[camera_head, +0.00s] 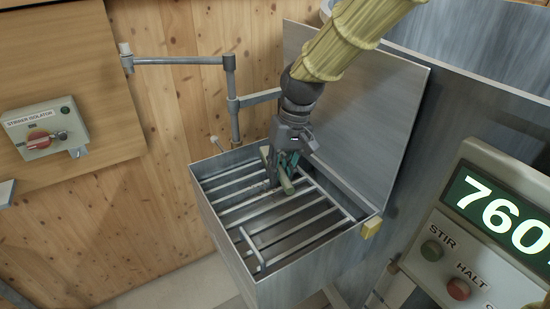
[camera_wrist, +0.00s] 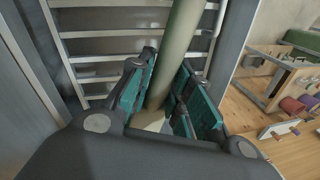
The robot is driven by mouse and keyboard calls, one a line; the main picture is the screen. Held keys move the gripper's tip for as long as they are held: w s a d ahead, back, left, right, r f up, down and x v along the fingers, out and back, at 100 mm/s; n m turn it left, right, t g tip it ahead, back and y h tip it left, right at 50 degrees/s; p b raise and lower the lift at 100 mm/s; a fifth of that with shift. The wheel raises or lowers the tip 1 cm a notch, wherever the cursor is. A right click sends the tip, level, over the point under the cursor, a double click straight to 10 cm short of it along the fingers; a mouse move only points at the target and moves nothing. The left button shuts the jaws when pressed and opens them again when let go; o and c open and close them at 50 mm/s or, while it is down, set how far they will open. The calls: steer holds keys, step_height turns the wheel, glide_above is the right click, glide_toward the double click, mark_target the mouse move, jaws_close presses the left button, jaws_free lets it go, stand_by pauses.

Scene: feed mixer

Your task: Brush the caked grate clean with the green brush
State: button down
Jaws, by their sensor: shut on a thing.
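The grate (camera_head: 262,207) is a set of pale metal bars in the top of an open grey metal box. Its bars also show in the wrist view (camera_wrist: 105,33). My gripper (camera_head: 286,168) is over the back part of the grate, with teal finger pads. In the wrist view the pads (camera_wrist: 165,95) are shut around the pale green handle of the brush (camera_wrist: 178,45). The handle (camera_head: 285,181) shows small and slanted in the head view. The brush's bristles are hidden, so I cannot tell whether they touch the bars. Caked matter is not clear at this size.
The box's grey lid (camera_head: 365,115) stands open behind and right of my gripper. A jointed grey pipe (camera_head: 232,95) stands at the back left. A console (camera_head: 490,225) with STIR and HALT buttons is at the right. A stirrer isolator (camera_head: 45,130) is on the left wall.

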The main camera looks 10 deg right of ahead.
mark_target(285, 178)
steer(key=s, duration=0.2)
steer(key=s+f, duration=0.1)
steer(key=s, duration=0.1)
steer(key=shift+f, duration=0.1)
steer(key=shift+w+f+b, duration=0.3)
steer(key=shift+w+f, duration=0.05)
steer(key=shift+f, duration=1.1)
steer(key=shift+w+f+b, duration=0.3)
steer(key=shift+w+f, duration=0.1)
steer(key=shift+f, duration=1)
steer(key=shift+w+f+b, duration=0.3)
steer(key=shift+w+f, duration=0.05)
steer(key=shift+f, duration=1.1)
steer(key=shift+w+f, duration=0.25)
steer(key=shift+f, duration=0.15)
steer(key=shift+w+f, duration=0.15)
steer(key=shift+f, duration=0.25)
